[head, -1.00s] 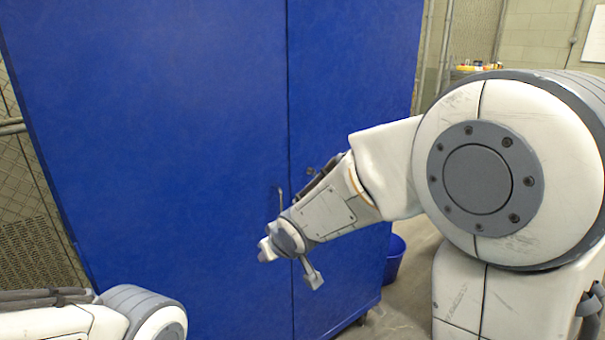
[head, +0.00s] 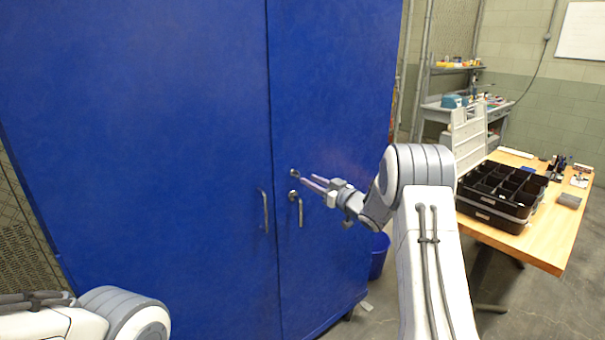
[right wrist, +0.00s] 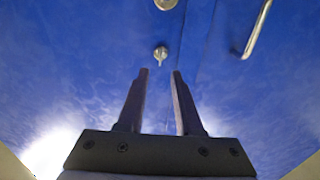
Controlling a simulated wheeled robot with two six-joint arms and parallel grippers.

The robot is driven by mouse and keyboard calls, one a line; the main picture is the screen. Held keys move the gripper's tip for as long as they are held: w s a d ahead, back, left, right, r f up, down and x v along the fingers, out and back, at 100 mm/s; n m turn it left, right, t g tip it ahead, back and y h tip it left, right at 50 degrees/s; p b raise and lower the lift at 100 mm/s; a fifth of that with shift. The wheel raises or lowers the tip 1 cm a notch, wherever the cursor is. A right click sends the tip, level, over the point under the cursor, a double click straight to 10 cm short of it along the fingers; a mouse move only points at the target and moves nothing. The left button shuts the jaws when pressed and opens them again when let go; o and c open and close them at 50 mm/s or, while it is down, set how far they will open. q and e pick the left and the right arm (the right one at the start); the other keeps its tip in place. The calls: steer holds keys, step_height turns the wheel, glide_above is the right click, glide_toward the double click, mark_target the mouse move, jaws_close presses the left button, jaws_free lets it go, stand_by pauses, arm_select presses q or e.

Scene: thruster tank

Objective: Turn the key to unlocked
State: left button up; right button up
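The blue cabinet (head: 190,120) stands closed in front of me. A small metal key in its lock (head: 295,173) is on the right door, just above the round base of that door's handle (head: 300,212). My right gripper (head: 307,181) points at the key from the right, with its fingers apart and empty. In the right wrist view the key (right wrist: 160,54) shows just beyond the gap between the fingertips (right wrist: 160,72), apart from them. Whether the key stands at locked or unlocked I cannot tell. My left gripper is out of view; only part of the left arm shows.
The left door has its own bar handle (head: 264,211), left of the door seam. A blue bin (head: 379,256) stands on the floor by the cabinet's right side. At right, a wooden table (head: 546,232) holds black divided trays (head: 492,212).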

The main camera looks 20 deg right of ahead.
mark_target(297, 175)
steer(key=p+x, duration=0.1)
steer(key=x, duration=0.4)
jaws_close()
stand_by(1.4)
